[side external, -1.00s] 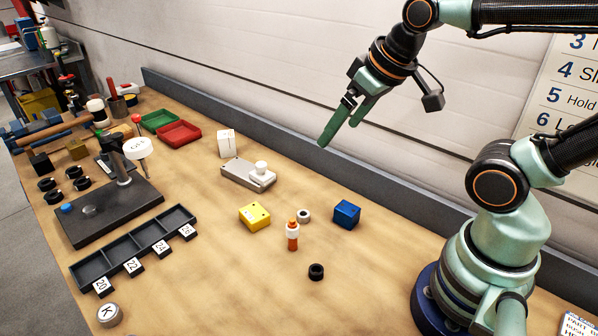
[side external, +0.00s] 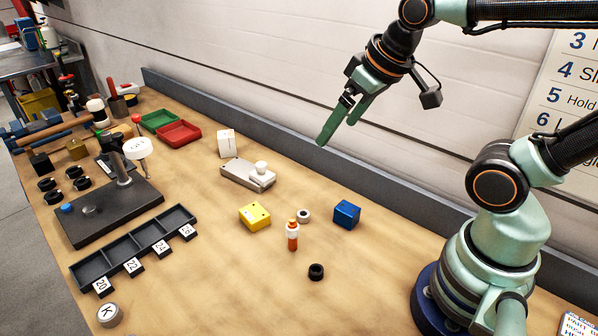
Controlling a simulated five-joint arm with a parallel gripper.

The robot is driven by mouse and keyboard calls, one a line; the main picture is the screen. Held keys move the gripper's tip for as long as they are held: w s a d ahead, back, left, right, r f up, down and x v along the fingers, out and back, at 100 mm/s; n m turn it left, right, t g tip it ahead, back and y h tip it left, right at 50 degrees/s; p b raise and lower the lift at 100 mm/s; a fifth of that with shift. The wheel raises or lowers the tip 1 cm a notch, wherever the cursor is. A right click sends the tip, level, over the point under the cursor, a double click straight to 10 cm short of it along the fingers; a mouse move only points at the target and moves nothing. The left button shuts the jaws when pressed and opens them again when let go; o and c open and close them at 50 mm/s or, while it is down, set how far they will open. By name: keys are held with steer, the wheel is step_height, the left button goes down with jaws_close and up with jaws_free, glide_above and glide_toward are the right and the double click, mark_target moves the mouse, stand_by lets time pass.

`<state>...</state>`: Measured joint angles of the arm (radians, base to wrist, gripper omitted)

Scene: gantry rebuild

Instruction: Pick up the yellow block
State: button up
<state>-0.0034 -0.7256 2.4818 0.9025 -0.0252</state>
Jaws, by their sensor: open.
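The yellow block (side external: 254,217) lies on the wooden bench near the middle of the view, with nothing on top of it. My gripper (side external: 336,130) hangs in the air above and to the right of the block in the picture, well apart from it. Its green fingers point down and to the left. The gripper is open, with nothing visible between its fingers.
A blue block (side external: 346,214), a metal ring (side external: 303,216) and an orange-and-white piece (side external: 292,236) stand right of the yellow block. A grey metal fixture (side external: 242,174) lies behind it, and a black compartment tray (side external: 120,255) lies to the left.

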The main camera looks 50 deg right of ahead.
steer(key=w+a+f+n+g, duration=0.3)
steer(key=w+n, duration=0.5)
steer(key=w, duration=0.1)
steer(key=n+g, duration=0.3)
steer(key=n, duration=0.5)
glide_above(254, 212)
step_height(254, 212, down, 9)
steer(key=f, duration=0.6)
steer(key=shift+s+d+f, duration=0.25)
steer(key=shift+s+f, duration=0.05)
steer(key=shift+f, duration=0.1)
steer(key=shift+w+a+f, duration=0.15)
steer(key=shift+f, duration=1.15)
steer(key=shift+w+a+f, duration=0.1)
steer(key=shift+a+f, duration=0.05)
steer(key=shift+f, duration=1.15)
jaws_close()
